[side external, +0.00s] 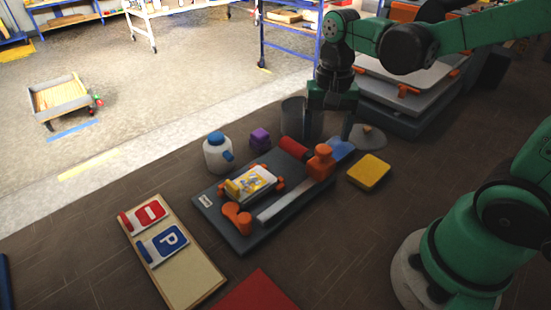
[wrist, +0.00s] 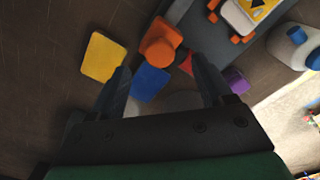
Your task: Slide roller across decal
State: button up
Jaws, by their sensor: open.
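A dark grey board (side external: 225,227) lies on the floor, also seen in the wrist view (wrist: 207,38). On it sits a white plate with a yellow decal (side external: 250,182), flanked by orange clamps; part of it shows in the wrist view (wrist: 252,10). A red cylinder (side external: 293,148), which looks like the roller, lies at the board's far end; only a bit shows in the wrist view (wrist: 186,64). My gripper (side external: 328,138) is open and empty above that end. In the wrist view its fingers (wrist: 160,66) frame a blue piece (wrist: 150,82).
An orange knobbed block (side external: 321,160) stands beside the red cylinder, by a pale strip (side external: 285,203). Around the board are a yellow pad (side external: 369,171), purple block (side external: 259,139), white bottle (side external: 217,153), grey can (side external: 294,117) and a tan panel with two signs (side external: 187,278).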

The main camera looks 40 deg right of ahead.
aim_at(323, 149)
jog(key=shift+f, duration=1.7)
grip_shut()
